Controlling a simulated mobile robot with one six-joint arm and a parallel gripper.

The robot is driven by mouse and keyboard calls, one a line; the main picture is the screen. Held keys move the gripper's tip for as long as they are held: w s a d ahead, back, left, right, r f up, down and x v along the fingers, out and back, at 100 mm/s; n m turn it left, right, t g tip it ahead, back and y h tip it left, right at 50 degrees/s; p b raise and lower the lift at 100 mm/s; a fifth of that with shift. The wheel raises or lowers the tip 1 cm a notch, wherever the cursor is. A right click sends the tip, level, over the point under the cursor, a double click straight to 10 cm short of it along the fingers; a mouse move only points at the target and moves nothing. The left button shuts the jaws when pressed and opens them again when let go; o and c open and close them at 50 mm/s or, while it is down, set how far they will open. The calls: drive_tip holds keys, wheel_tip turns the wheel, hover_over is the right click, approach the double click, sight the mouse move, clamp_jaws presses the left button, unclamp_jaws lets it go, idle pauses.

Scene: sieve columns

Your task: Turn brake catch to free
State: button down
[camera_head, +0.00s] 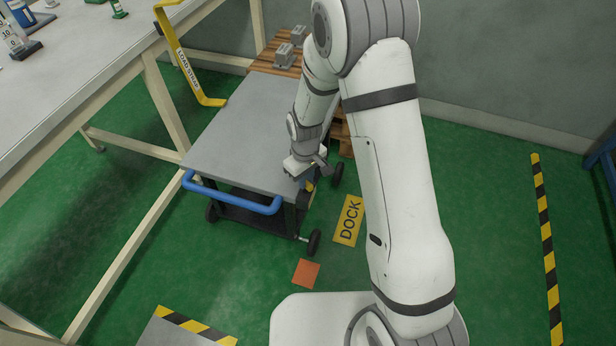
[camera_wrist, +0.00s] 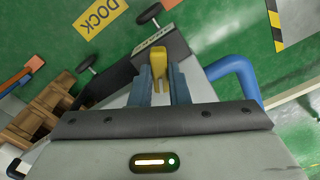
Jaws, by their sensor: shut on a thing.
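The brake catch is a small yellow lever; in the wrist view its yellow end (camera_wrist: 161,58) stands between my fingers. My gripper (camera_wrist: 160,85) is shut on it, with one blue-grey finger on each side. In the head view my gripper (camera_head: 314,174) is at the right side of the grey-topped cart (camera_head: 232,140), near its front right corner. Only a small yellow part of the catch (camera_head: 310,186) shows there, the rest hidden by my gripper. A dark plate with pale markings (camera_wrist: 158,45) lies behind the catch in the wrist view; I cannot read it.
The cart has a blue handle (camera_head: 235,203) and black wheels (camera_head: 314,242). A yellow DOCK sign (camera_head: 348,221) and an orange square (camera_head: 306,273) lie on the green floor. A wooden pallet (camera_head: 268,59) stands behind the cart, a workbench (camera_head: 90,70) at left.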

sight(307, 182)
drive_tip(key=n, duration=0.5)
drive_tip(key=shift+s+d+f+n, duration=0.15)
drive_tip(key=shift+s+d+n, duration=0.05)
drive_tip(key=shift+s+n, duration=0.1)
idle(0.4)
drive_tip(key=c, duration=1.4)
unclamp_jaws()
drive_tip(key=shift+w+a, duration=0.1)
drive_tip(key=shift+w, duration=0.05)
drive_tip(key=shift+w+r+p, duration=0.1)
drive_tip(key=shift+r+p, duration=0.2)
drive_tip(key=shift+r, duration=0.1)
wheel_tip(307, 182, up, 7)
drive_tip(key=shift+r+p, duration=0.2)
drive_tip(key=shift+p, duration=0.6)
